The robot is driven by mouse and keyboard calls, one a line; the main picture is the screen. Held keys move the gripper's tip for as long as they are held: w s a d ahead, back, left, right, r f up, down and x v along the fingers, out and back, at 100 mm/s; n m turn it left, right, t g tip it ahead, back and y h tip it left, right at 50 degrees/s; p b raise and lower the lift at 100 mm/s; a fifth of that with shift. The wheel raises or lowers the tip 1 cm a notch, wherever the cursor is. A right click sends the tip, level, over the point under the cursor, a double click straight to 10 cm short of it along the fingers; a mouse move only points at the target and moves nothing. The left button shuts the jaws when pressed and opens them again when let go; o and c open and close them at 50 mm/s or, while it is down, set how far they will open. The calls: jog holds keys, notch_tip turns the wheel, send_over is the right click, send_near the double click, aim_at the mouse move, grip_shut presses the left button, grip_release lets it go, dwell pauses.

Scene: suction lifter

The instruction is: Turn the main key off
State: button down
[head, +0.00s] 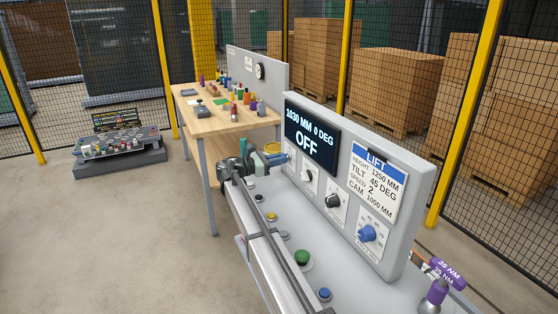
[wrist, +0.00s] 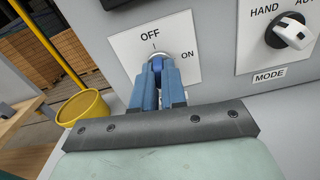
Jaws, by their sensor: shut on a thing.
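The main key (wrist: 157,66) is blue and sits in a round metal switch on a white plate (wrist: 124,44) marked OFF at the top and ON at the right. My gripper (wrist: 158,82) has its blue fingers shut on the key. The fingers hide most of the key, and it appears to point up toward the OFF mark. In the head view my gripper (head: 281,157) is at the far left end of the grey control panel (head: 412,222), where the key itself is hidden. The panel's display (head: 311,138) reads 1030 MM, 0 DEG and OFF.
A HAND/AUTO mode knob (wrist: 290,32) is right of the key plate. A yellow round thing (wrist: 83,107) stands at left in the wrist view. Green (head: 302,257) and blue (head: 324,294) buttons line the console. A wooden workbench (head: 207,122) stands behind.

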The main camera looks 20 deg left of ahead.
jog(key=shift+n, duration=0.6)
jog(key=c, duration=1.2)
grip_release()
jog(key=v, duration=1.4)
